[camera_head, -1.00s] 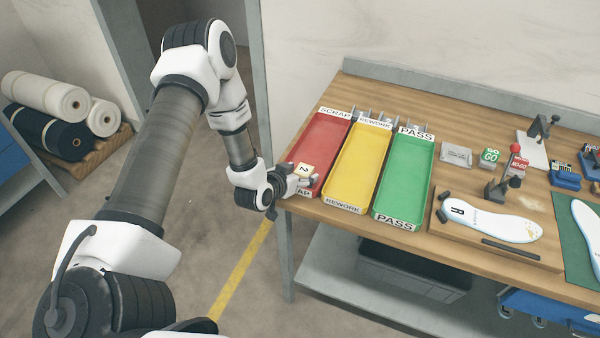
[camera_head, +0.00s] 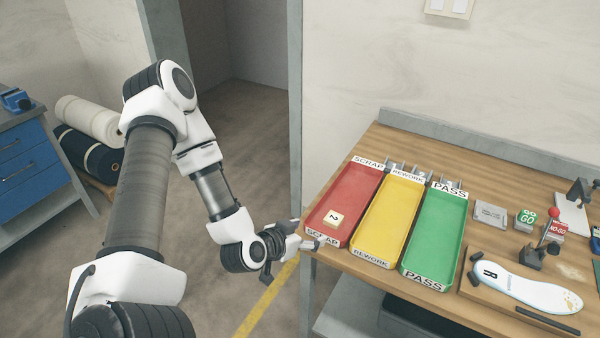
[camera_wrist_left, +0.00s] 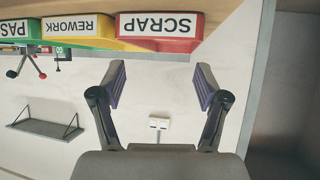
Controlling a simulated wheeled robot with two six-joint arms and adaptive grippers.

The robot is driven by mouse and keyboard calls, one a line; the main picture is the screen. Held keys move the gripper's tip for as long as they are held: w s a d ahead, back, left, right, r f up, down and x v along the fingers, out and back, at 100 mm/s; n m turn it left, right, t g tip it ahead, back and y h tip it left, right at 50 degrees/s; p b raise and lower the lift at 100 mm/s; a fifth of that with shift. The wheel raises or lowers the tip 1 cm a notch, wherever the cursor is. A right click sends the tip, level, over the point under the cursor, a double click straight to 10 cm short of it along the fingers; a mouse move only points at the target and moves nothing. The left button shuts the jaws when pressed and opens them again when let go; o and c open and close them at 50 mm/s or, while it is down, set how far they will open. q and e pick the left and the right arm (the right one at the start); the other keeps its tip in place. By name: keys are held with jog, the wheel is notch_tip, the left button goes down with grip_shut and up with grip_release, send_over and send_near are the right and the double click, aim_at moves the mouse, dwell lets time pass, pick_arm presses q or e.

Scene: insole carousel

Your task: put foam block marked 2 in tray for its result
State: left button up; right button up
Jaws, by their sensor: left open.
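The foam block marked 2 (camera_head: 333,219) is a small cream block. It lies in the near part of the red SCRAP tray (camera_head: 356,187), its number facing up. The yellow REWORK tray (camera_head: 393,215) and the green PASS tray (camera_head: 436,230) stand to its right. My left gripper (camera_head: 322,243) is just off the near left corner of the red tray, apart from the block. In the left wrist view its fingers (camera_wrist_left: 160,85) are spread with nothing between them, and the SCRAP label (camera_wrist_left: 158,24) shows beyond them. My right gripper is not in view.
Right of the trays are a grey plate (camera_head: 490,213), a green GO block (camera_head: 525,220), a red NO-GO block (camera_head: 557,230) and a white insole marked R (camera_head: 525,287) on a board.

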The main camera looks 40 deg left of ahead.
pick_arm(q)
jog(key=s+d+f+g, duration=0.6)
jog(key=s+f, duration=0.2)
jog(key=s, duration=0.2)
jog(key=s+d+f+g, duration=0.6)
jog(key=s+f, duration=0.2)
jog(key=s, duration=0.1)
jog(key=shift+s+f+h, duration=0.2)
jog(key=shift+s+h, duration=0.1)
jog(key=shift+s, duration=0.1)
jog(key=shift+w+d+f+b, duration=0.15)
jog(key=shift+d+f+b, duration=0.05)
jog(key=shift+f+b, duration=0.2)
